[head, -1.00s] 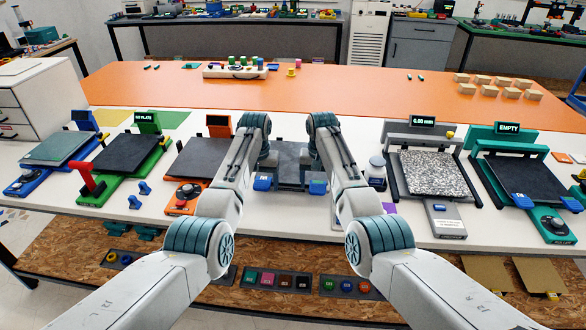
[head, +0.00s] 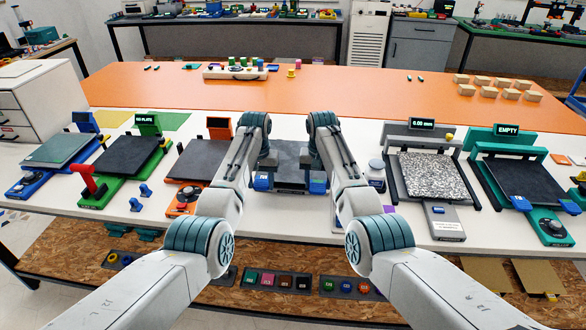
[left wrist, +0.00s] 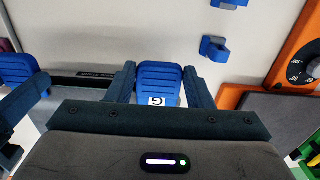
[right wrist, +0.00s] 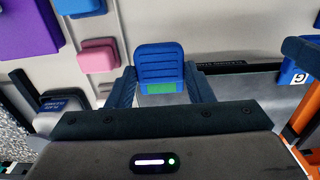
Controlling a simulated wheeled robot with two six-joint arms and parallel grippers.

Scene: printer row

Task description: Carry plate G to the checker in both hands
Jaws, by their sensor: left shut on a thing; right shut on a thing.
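Plate G (head: 292,157) is a dark grey plate with blue end tabs, between my two grippers at the middle of the white table. My left gripper (left wrist: 158,85) is shut on its left blue tab, which bears a white G label (left wrist: 157,101). My right gripper (right wrist: 161,85) is shut on the right blue tab (right wrist: 159,62), which has a green patch. I cannot tell whether the plate touches what is below. The checker (head: 435,180), grey with a speckled stone top and a "0.00 mm" display, stands to the right. My arms partly hide the plate.
An orange station (head: 198,160) stands left of the plate, with green and blue stations beyond it. A teal station (head: 520,180) reading "EMPTY" is right of the checker. A small round-topped item (head: 376,168) sits between plate and checker. The orange table behind is mostly clear.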

